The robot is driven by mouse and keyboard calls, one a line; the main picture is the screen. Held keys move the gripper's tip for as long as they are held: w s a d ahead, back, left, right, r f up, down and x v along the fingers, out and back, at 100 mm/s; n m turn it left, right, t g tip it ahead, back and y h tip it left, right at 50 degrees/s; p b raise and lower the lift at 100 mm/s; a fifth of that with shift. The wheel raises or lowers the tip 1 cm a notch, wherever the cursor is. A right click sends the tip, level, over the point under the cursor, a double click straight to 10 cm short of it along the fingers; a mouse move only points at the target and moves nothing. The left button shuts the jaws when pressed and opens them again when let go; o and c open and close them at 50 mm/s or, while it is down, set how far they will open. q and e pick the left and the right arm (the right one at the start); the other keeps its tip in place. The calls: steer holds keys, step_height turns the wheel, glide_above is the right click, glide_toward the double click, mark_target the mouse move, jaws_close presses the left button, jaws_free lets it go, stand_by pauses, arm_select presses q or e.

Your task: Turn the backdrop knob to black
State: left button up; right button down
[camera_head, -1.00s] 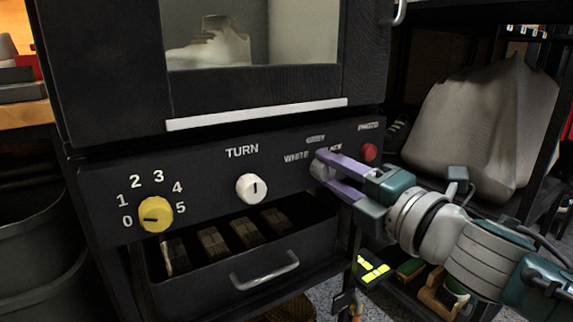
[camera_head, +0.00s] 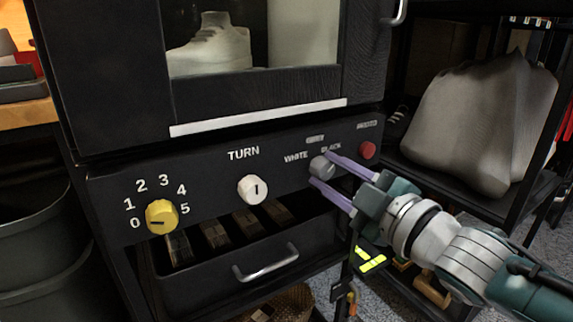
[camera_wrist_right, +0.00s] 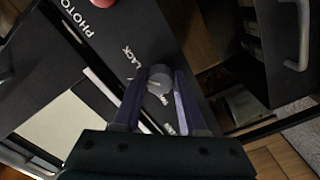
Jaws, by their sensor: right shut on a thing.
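The backdrop knob (camera_head: 321,168) is a small grey dial on the black control panel, below the labels WHITE, GREY and BLACK. My right gripper (camera_head: 323,169) comes in from the right, its two purple fingers on either side of the knob and shut on it. The right wrist view also shows the knob (camera_wrist_right: 160,79) between the fingertips, with a pale mark on its face. I cannot tell for sure which label the mark points to. My left gripper is not in view.
A red PHOTO button (camera_head: 367,150) sits close to the right of the fingers. A white TURN knob (camera_head: 252,189) and a yellow numbered knob (camera_head: 162,216) are to the left. Below is an open drawer with a handle (camera_head: 266,263). A window above shows a pale sneaker (camera_head: 210,47).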

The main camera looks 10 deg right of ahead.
steer(key=shift+m, duration=0.6)
steer(key=shift+c, duration=2.3)
jaws_free()
steer(key=shift+s, duration=0.1)
steer(key=shift+s+d+r+p, duration=0.15)
steer(key=shift+s+p, duration=0.2)
steer(key=shift+p, duration=0.2)
steer(key=p+v, duration=0.3)
steer(key=v, duration=0.6)
